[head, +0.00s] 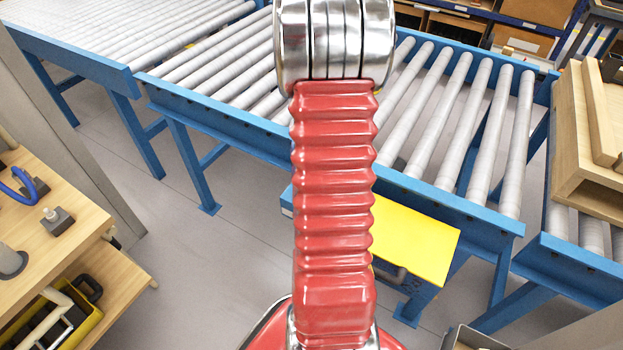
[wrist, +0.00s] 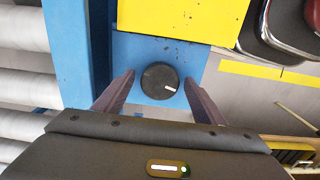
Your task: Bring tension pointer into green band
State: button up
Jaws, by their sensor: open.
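A round black knob (wrist: 157,82) with a short white mark at its right side, tilted slightly down, sits on a blue plate (wrist: 138,46) in the wrist view. My gripper (wrist: 159,76) is open, with one finger on each side of the knob and visible gaps to it. I cannot tell how far above the plate the fingertips are. I see no tension pointer or green band in either view. My gripper and the knob do not show in the head view, where my red arm covers the middle.
A yellow panel (head: 415,240) is on the side of the blue-framed roller conveyor (head: 450,205); it also borders the plate in the wrist view (wrist: 185,15). Wooden pallets (head: 590,150) stand at right, a wooden bench (head: 60,235) at left. Grey floor (head: 190,265) between is clear.

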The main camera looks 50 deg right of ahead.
jog(key=shift+c, duration=0.5)
jog(key=c, duration=1)
jog(key=shift+o, duration=0.2)
jog(key=shift+m, duration=0.3)
jog(key=m, duration=0.5)
jog(key=shift+m, duration=0.3)
jog(key=m, duration=0.5)
jog(key=shift+m, duration=0.3)
jog(key=o, duration=1.1)
jog(key=shift+c, duration=0.2)
